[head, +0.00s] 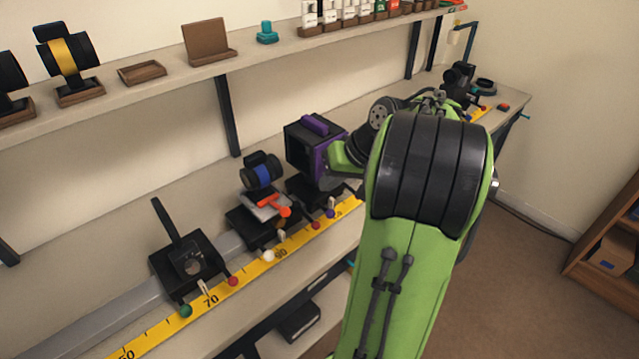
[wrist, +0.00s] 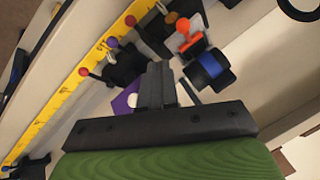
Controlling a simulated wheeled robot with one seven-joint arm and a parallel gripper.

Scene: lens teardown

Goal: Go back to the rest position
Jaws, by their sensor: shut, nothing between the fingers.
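My gripper (wrist: 157,84) shows in the wrist view with its dark fingers together and nothing between them. In the head view my green arm reaches over the bench and hides the gripper. A black and purple box (head: 308,145) stands on the bench just left of my wrist; a purple part of it (wrist: 124,101) shows beside my fingers in the wrist view. I cannot tell whether they touch. A black lens with a blue band (head: 262,171) sits on a mount left of the box; it also shows in the wrist view (wrist: 208,71), right of my fingers.
A yellow ruler (head: 240,280) runs along the bench front, with coloured knobs near it. A black holder (head: 188,263) stands at the left. The shelf (head: 130,95) above carries a yellow-banded lens (head: 68,58) and wooden stands. Open floor (head: 530,290) lies right of my arm.

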